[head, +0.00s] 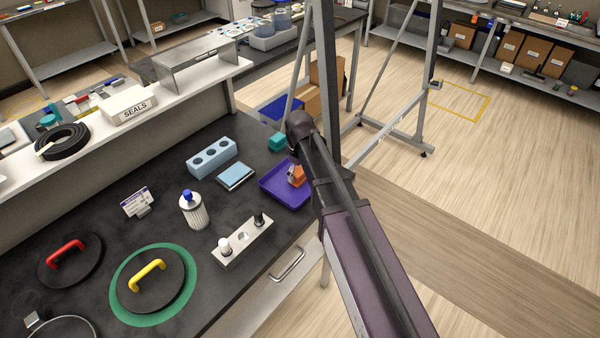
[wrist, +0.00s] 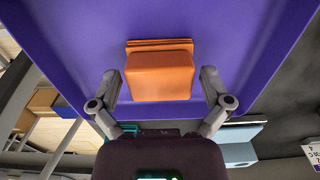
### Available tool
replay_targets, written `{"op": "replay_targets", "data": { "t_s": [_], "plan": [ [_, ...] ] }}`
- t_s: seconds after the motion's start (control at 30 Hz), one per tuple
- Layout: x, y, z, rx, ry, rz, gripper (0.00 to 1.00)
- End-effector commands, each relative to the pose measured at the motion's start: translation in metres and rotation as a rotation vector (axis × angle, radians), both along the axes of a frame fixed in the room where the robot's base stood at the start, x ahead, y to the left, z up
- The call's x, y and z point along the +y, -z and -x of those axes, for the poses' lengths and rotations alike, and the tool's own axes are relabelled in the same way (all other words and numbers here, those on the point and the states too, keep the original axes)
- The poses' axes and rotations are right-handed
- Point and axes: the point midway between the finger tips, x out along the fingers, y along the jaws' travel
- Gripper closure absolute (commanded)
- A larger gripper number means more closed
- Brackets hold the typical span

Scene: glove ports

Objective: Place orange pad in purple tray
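The orange pad (head: 297,175) lies in the purple tray (head: 273,189) on the dark bench, near its right edge. In the wrist view the orange pad (wrist: 159,77) is against the floor of the purple tray (wrist: 60,30). My gripper (wrist: 159,73) is open, with one finger on each side of the pad and a narrow gap showing at both sides. In the head view my arm covers most of the gripper and the tray's right side.
A teal block (head: 277,141), a light blue pad (head: 235,176) and a blue holder with holes (head: 212,157) stand near the tray. A metal block with posts (head: 243,243) and a white filter (head: 193,210) are nearby. A grey frame post (head: 325,80) rises behind my arm.

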Motion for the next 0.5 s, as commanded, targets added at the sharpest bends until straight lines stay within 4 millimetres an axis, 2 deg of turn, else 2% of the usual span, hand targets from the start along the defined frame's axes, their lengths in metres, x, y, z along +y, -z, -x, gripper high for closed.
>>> {"op": "replay_targets", "data": {
  "t_s": [0.5],
  "plan": [
    [0.0001, -0.0056, 0.0001, 0.0, 0.0, 0.0, 0.0]
  ]
}}
